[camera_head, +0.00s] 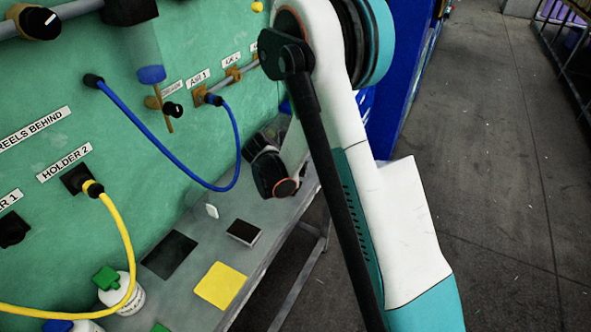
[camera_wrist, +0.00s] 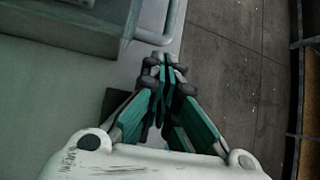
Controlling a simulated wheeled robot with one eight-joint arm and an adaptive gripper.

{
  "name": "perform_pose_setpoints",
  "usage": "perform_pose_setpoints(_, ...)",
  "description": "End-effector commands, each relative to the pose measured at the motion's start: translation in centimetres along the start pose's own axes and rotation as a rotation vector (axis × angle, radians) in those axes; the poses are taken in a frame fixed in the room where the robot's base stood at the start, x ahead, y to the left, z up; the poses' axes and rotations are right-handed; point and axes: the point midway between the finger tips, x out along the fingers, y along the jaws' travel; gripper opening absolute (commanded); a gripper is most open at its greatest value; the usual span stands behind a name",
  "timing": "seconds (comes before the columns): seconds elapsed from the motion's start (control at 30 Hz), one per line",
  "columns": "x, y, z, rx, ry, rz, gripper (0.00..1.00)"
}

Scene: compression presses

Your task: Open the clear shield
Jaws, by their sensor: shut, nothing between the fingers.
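I cannot clearly make out the clear shield. In the head view, a small white tab (camera_head: 212,211) stands above the grey bench top, and any see-through panel around it is too faint to tell. My gripper (camera_wrist: 167,66) shows in the wrist view with its green and dark fingers together and nothing between them. It is over the grey surface, close to the edge beside the floor. In the head view my arm stands at the right of the bench, and my fingers cannot be made out there.
The green panel (camera_head: 60,120) has a blue hose (camera_head: 150,135) and a yellow hose (camera_head: 128,240). On the bench (camera_head: 195,235) are a yellow square (camera_head: 221,286), a dark square (camera_head: 170,254), a small dark-topped block (camera_head: 244,232) and a green-capped bottle (camera_head: 122,292). Open floor (camera_head: 500,150) lies right.

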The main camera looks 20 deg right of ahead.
Motion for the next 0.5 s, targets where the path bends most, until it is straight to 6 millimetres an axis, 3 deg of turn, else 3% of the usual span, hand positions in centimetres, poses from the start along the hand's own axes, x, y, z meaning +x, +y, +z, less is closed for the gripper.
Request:
perform_pose_setpoints(0.2,1.8,0.0,0.0,0.000,0.000,0.001,0.00)
perform_pose_setpoints(0.5,1.9,0.0,0.0,0.000,0.000,0.001,0.00)
